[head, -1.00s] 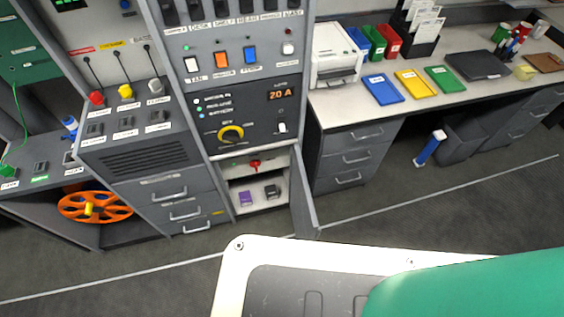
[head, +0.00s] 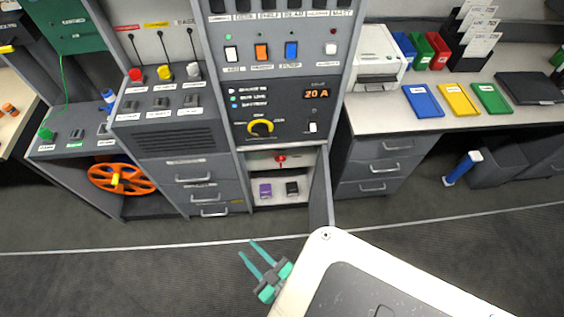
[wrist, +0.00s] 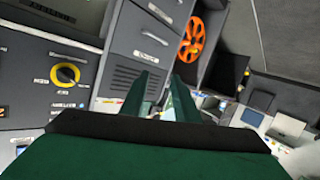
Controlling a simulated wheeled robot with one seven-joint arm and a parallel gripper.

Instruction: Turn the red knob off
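The red knob (head: 281,158) is small in the head view. It sits at the top of an open cabinet compartment (head: 262,197), below the panel with the yellow-ringed dial (head: 261,127). Its exact setting is too small to tell. My gripper (head: 247,248) is low over the floor in the head view, in front of the cabinet and apart from the knob. Its two teal fingers are spread with nothing between them, also in the wrist view (wrist: 161,76). I cannot make out the red knob in the wrist view.
The compartment's door (head: 321,190) stands open on the right side. A purple block (head: 265,190) and a black block (head: 292,188) lie inside. An orange reel (head: 121,179) is at the left. A counter with a printer (head: 377,62) is at the right. Floor before the cabinet is clear.

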